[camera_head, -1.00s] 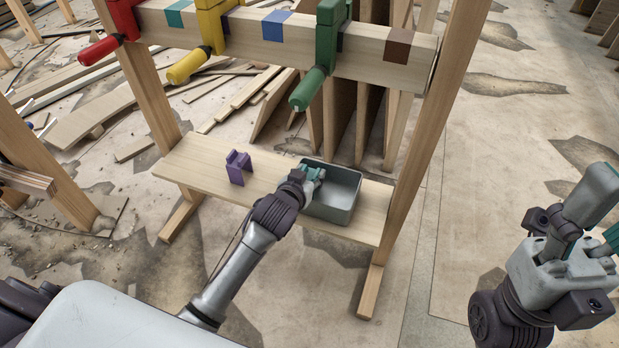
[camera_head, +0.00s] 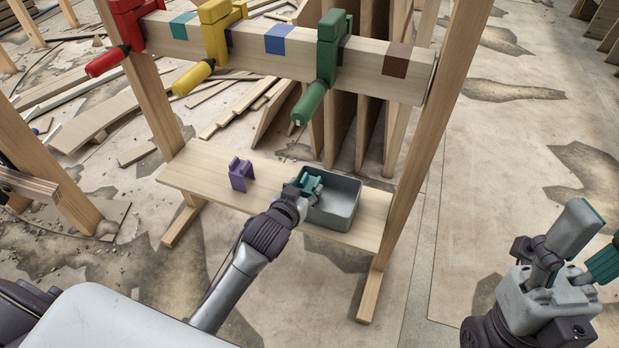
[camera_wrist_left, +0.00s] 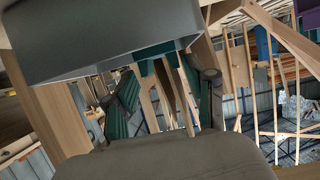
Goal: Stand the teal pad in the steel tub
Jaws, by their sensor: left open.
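The grey steel tub (camera_head: 347,208) stands on the low plank shelf, and it fills the top of the left wrist view (camera_wrist_left: 100,35). The teal pad (camera_head: 311,181) is at the tub's left end, upright as far as I can tell; its lower part is hidden. In the left wrist view a piece of the pad (camera_wrist_left: 158,50) shows at the tub's rim, between and beyond my fingers. My left gripper (camera_head: 301,188) is open, just at the pad, with its fingers apart (camera_wrist_left: 167,88). Contact cannot be told. My right gripper (camera_head: 596,240) is open and empty, away at the right.
A purple saddle-shaped pad (camera_head: 240,174) stands on the shelf (camera_head: 200,163) left of the tub. Red (camera_head: 127,25), yellow (camera_head: 215,32) and green (camera_head: 330,50) clamps hang on the beam (camera_head: 365,70) above. Wooden posts flank the shelf. Floor at the right is clear.

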